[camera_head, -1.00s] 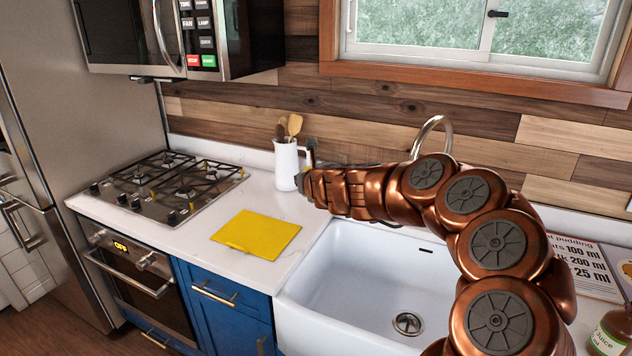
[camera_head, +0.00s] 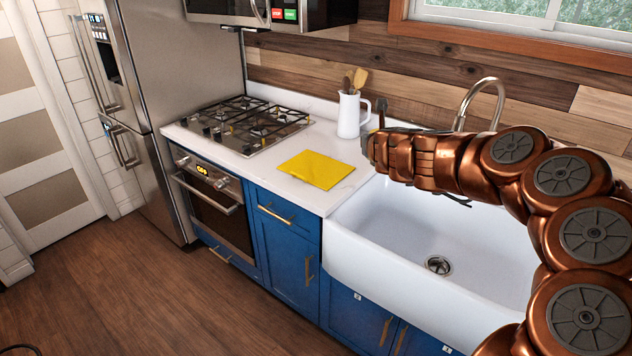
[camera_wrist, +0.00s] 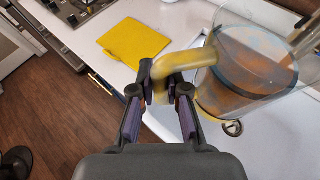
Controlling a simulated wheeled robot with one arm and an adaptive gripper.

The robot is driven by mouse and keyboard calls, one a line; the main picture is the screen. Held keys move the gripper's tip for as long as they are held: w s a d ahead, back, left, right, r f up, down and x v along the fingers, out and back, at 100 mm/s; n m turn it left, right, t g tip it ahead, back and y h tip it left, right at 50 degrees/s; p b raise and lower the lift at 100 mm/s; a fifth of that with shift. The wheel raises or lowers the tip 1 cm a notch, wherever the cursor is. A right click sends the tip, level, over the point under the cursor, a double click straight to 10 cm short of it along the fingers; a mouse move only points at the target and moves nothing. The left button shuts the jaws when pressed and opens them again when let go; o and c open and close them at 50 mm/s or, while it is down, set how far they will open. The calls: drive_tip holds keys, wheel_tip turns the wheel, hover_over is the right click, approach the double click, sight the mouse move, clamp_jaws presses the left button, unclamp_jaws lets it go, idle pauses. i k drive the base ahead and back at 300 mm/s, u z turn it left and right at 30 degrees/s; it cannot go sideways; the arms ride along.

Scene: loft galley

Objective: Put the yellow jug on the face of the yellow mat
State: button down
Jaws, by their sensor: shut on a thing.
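The yellow jug (camera_wrist: 245,75) is large in the wrist view, at the upper right. It has a thick yellow handle and a see-through body with brownish tones. My gripper (camera_wrist: 163,82) is shut on its handle and holds it above the sink edge. In the head view my gripper (camera_head: 374,148) is at the back left of the sink, and my arm hides the jug there. The yellow mat (camera_head: 317,169) lies flat and bare on the white counter, left of my gripper. It also shows at the upper left of the wrist view (camera_wrist: 130,48).
A white pitcher with utensils (camera_head: 349,115) stands at the back of the counter, close behind my gripper. The gas hob (camera_head: 243,125) is left of the mat. The white sink (camera_head: 410,225) and its tap (camera_head: 480,95) are on the right. Counter around the mat is clear.

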sight(312, 169)
drive_tip(key=k, duration=0.7)
drive_tip(key=u, duration=0.55)
drive_tip(key=i, duration=0.5)
drive_tip(key=u, duration=1.1)
drive_tip(key=i, duration=1.5)
drive_tip(key=z, duration=0.95)
drive_tip(key=i, duration=0.75)
drive_tip(key=z, duration=0.7)
